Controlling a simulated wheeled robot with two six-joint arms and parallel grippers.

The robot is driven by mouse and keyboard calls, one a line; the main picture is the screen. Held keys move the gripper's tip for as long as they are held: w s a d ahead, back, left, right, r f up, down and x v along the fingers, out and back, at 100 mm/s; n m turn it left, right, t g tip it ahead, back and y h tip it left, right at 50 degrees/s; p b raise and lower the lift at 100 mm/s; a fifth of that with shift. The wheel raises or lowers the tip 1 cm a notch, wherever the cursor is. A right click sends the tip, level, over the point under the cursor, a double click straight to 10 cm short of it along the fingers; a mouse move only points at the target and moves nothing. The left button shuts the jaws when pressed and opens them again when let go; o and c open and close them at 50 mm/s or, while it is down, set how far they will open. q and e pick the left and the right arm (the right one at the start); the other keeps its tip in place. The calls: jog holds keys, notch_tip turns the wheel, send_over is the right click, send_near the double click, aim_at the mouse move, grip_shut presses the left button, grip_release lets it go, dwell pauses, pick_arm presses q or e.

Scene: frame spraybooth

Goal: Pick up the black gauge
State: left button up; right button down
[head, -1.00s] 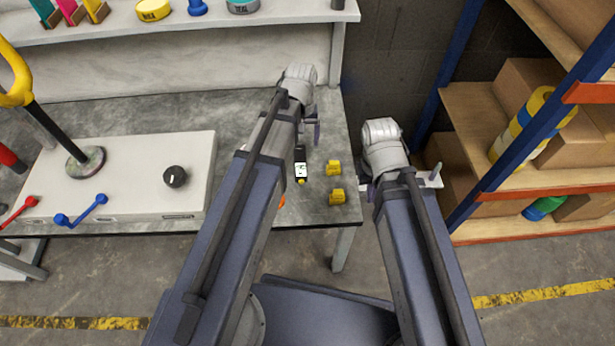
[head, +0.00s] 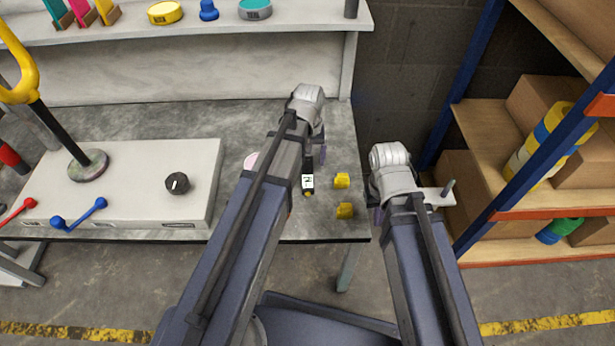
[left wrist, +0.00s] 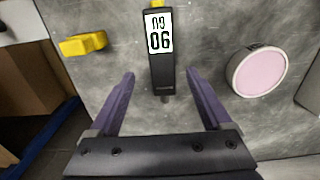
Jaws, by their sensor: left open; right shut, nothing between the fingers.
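The black gauge (head: 308,181) lies on the grey table, partly beside my left arm in the head view. In the left wrist view the gauge (left wrist: 161,60) has a white display with dark digits, a yellow tip at the top and a short stem at the lower end. My left gripper (left wrist: 160,82) is open above the table, with its purple fingers on either side of the gauge's lower part and apart from it. In the head view my left gripper (head: 318,150) is mostly hidden by its wrist. My right gripper (head: 378,215) is off the table's right edge, mostly hidden.
Two yellow pieces (head: 342,181) lie right of the gauge. A round pink-faced item (left wrist: 258,72) lies on its other side. A white box with a black knob (head: 177,183) stands at the left. A shelving rack (head: 500,150) with boxes is at the right.

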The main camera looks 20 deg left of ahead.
aim_at(307, 168)
pick_arm(q)
jog(key=f+b, duration=0.3)
jog(key=f, duration=0.1)
jog(key=shift+a, duration=0.2)
jog(key=shift+r, duration=0.1)
grip_shut()
dwell(0.4)
